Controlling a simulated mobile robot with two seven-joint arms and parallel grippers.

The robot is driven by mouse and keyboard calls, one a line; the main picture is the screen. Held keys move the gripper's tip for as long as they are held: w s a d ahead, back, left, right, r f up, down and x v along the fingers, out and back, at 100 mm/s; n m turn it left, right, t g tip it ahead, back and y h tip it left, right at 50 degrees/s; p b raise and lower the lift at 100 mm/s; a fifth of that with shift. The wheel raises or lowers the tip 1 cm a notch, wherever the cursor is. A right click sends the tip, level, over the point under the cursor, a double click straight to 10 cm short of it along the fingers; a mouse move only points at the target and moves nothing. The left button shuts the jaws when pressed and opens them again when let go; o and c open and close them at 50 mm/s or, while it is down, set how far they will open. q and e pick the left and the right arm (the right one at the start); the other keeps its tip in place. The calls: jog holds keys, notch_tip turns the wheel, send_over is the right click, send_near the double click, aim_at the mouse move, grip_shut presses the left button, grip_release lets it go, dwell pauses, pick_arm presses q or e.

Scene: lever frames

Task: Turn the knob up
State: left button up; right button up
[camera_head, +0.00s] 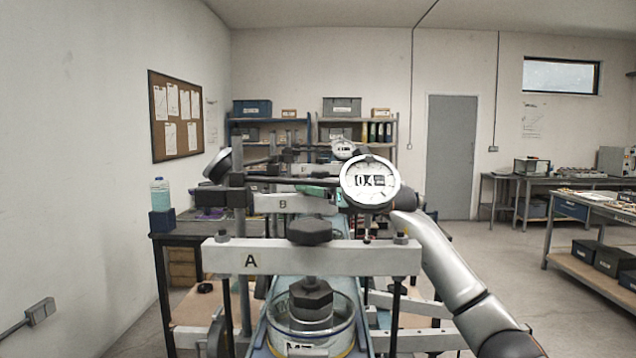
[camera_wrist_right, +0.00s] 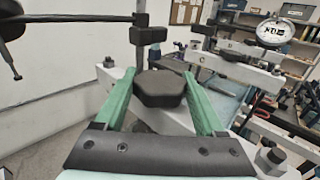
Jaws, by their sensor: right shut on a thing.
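Frame A (camera_head: 232,257) stands nearest, with a black hexagonal knob (camera_head: 310,231) on its pale beam and a round dial gauge (camera_head: 370,183) above it. Frame B (camera_head: 276,203) stands behind it. My right arm reaches past the right of frame A, and my right gripper (camera_head: 318,193), with green fingers, is at frame B, partly hidden by the gauge. In the right wrist view, a black hexagonal knob (camera_wrist_right: 159,89) sits between the fingers of my right gripper (camera_wrist_right: 163,98), which is shut on it. My left gripper is not in view.
A further frame with its own dial gauge (camera_wrist_right: 272,31) stands beyond. A glass dish (camera_head: 347,337) lies under frame A's beam. A bottle (camera_head: 160,194) stands at the left. Workbenches (camera_head: 600,203) line the right; open floor lies between.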

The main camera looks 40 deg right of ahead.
jog(key=shift+f+n+y+p, duration=0.1)
jog(key=shift+n+y+p, duration=0.3)
jog(key=shift+y, duration=0.3)
jog(key=o, duration=1.3)
jog(key=shift+o, duration=0.2)
jog(key=s+d+b, duration=0.1)
jog(key=s+b, duration=0.4)
jog(key=s, duration=0.7)
jog(key=shift+s+d+b, duration=0.15)
jog(key=shift+d+b, duration=0.15)
